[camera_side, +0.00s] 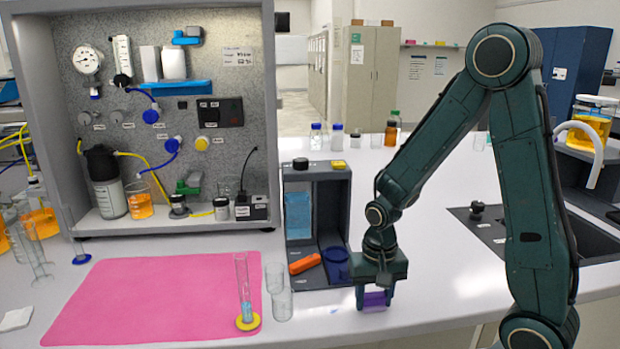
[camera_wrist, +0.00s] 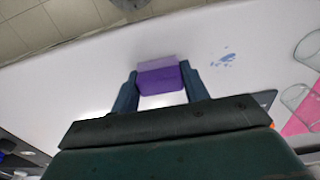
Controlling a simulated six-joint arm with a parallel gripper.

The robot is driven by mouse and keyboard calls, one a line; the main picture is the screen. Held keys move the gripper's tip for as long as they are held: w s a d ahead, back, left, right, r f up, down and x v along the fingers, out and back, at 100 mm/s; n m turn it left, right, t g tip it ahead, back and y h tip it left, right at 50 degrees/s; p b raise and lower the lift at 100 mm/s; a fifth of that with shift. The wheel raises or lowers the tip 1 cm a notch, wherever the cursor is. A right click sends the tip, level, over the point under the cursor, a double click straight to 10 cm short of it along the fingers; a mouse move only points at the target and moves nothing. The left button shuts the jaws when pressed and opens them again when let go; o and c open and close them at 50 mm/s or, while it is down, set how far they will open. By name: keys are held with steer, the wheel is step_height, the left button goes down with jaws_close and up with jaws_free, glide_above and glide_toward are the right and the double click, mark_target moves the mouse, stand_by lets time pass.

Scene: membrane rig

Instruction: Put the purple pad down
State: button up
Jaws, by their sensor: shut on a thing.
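The purple pad (camera_side: 375,299) is a small block between the fingers of my gripper (camera_side: 374,296) in the side view. It is just above or on the white bench (camera_side: 440,285), to the right of the dark rack; I cannot tell if it touches the bench. In the wrist view the pad (camera_wrist: 160,79) shows a lighter top face and a darker purple front face. The two blue fingers of my gripper (camera_wrist: 160,90) are shut on it from both sides.
A dark rack (camera_side: 318,172) with an orange piece (camera_side: 305,263) stands just left of my gripper. Glass beakers (camera_side: 279,300) and a pink mat (camera_side: 150,300) with a cylinder (camera_side: 243,285) lie further left. A bluish smear (camera_wrist: 223,60) marks the bench nearby. The bench's front edge is close.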

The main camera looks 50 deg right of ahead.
mark_target(375, 297)
steer(key=shift+f, duration=0.35)
steer(key=o, duration=0.9)
steer(key=shift+c, duration=0.2)
steer(key=shift+o, duration=0.9)
steer(key=shift+s, duration=0.1)
steer(key=shift+d+r, duration=0.1)
step_height(375, 297, up, 12)
steer(key=shift+r, duration=0.25)
steer(key=s+a+r+n+t, duration=0.5)
steer(key=s+a+r+n, duration=0.1)
steer(key=s+r+n, duration=0.3)
steer(key=shift+s+t, duration=0.3)
steer(key=shift+s, duration=0.05)
